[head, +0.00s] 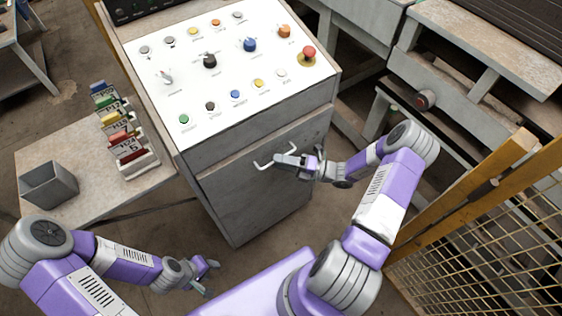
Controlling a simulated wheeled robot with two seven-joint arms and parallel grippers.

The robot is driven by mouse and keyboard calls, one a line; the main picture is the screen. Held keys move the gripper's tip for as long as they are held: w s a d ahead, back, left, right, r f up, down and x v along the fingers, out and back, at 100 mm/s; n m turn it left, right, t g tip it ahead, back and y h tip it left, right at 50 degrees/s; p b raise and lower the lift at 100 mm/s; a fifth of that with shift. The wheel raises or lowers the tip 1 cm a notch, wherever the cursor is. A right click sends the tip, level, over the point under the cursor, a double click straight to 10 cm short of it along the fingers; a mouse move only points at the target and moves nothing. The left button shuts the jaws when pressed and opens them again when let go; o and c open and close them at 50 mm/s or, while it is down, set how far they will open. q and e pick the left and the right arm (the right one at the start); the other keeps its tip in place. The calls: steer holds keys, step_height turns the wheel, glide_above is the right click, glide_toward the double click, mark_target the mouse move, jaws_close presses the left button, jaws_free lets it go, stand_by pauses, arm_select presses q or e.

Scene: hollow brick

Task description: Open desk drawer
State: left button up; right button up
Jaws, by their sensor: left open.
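The control desk (243,121) stands in the centre, with a sloped white panel of buttons and switches on top. Its grey front (225,190) carries a pale bar handle (262,165). Whether the drawer front stands out from the desk is hard to tell. My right gripper (284,160) is at the right part of the handle, with its fingers close to it or overlapping it in the view. I cannot tell whether they touch or grip it. My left gripper (211,277) is open and empty, low in front of the desk and well apart from the handle.
A yellow-framed mesh fence (480,240) stands at right. Grey machinery (455,75) is behind it. Floor shows below the desk.

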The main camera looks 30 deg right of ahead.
steer(key=shift+a, duration=0.15)
jaws_close()
stand_by(0.4)
